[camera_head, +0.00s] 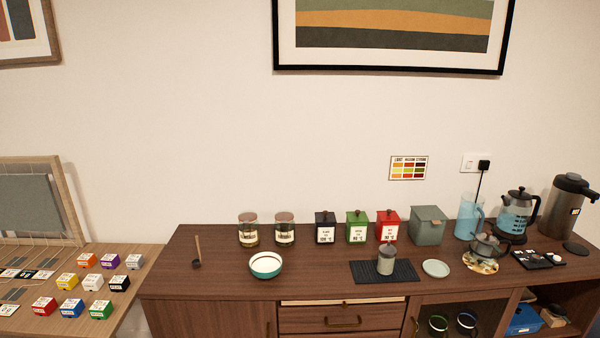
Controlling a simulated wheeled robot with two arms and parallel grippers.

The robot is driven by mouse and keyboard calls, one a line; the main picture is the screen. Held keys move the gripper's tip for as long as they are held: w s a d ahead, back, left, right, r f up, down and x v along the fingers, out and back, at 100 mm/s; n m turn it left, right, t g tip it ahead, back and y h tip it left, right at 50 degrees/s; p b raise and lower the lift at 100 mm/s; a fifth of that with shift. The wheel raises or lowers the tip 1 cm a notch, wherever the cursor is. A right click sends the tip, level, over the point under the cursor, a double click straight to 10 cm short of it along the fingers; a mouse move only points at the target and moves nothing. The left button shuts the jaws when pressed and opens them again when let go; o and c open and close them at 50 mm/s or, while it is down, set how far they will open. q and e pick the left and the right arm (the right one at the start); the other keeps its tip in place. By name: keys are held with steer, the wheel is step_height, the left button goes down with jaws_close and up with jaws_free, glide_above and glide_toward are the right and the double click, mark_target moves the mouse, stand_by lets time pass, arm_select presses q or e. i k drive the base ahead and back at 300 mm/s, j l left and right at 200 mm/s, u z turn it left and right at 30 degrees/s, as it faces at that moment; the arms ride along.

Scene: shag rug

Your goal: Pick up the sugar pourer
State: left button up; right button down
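A small grey cylindrical container (386,262) with a domed top stands upright on a black ribbed mat (365,273) near the front of the wooden sideboard. It looks most like the sugar pourer, but no label on it can be read. Nothing is holding it. Neither of my grippers is in view.
A teal bowl (265,265) stands left of the mat and a pale green saucer (436,268) right of it. Two glass jars (249,230) and black, green (357,228) and red tins stand behind. A teapot (486,246), kettle (517,216) and flask (565,208) crowd the right.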

mark_target(388, 253)
steer(key=i+j, duration=0.3)
steer(key=i, duration=0.2)
steer(key=i+j, duration=0.3)
steer(key=i, duration=0.2)
